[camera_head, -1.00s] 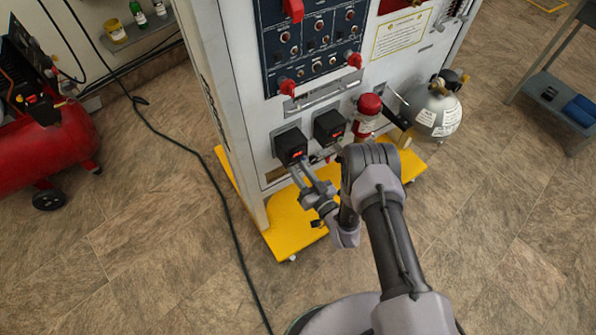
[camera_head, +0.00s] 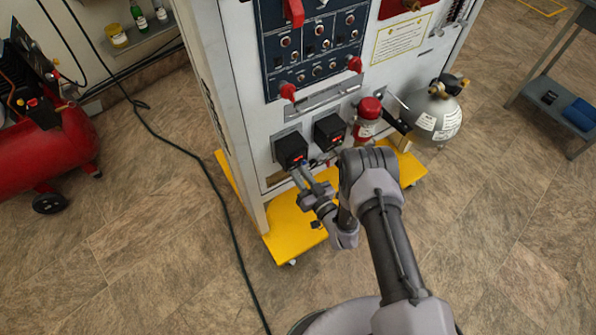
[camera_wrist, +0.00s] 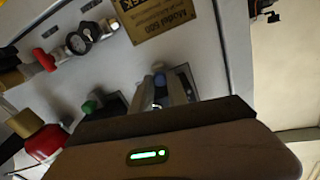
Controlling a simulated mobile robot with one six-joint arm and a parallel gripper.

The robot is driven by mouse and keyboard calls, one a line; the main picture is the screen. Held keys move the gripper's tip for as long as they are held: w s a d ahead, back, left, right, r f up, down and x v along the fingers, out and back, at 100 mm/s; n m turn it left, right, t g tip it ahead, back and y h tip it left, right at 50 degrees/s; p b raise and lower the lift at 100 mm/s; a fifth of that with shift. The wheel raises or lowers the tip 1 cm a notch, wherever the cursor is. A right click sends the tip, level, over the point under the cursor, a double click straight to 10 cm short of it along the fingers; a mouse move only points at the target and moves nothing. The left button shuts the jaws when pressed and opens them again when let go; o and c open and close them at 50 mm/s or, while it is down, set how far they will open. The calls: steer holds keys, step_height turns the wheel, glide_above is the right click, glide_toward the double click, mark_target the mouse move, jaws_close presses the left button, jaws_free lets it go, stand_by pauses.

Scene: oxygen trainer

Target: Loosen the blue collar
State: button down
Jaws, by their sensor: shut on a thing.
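The blue collar (camera_wrist: 159,79) shows in the wrist view as a small blue piece between my fingertips, low on the front of the grey trainer panel (camera_head: 278,180). My gripper (camera_wrist: 161,84) is shut on it, and the fingers hide much of it. In the head view my gripper (camera_head: 302,174) reaches to just below the left black box (camera_head: 290,149) with a red display; the collar cannot be made out there. A green collar-like piece (camera_wrist: 88,106) sits to the left of the blue one in the wrist view.
A second black box (camera_head: 329,130) and a red-topped cylinder (camera_head: 368,108) stand close to the right of my gripper. The yellow base (camera_head: 290,232) juts out below. A dark cable (camera_head: 222,188) runs over the floor at left. The floor in front is clear.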

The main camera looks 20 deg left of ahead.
steer(key=shift+n+p, duration=0.65)
steer(key=shift+n, duration=1.75)
steer(key=c, duration=1.6)
jaws_free()
steer(key=shift+d, duration=0.1)
steer(key=p+v, duration=0.6)
steer(key=v, duration=1.1)
steer(key=shift+s, duration=0.25)
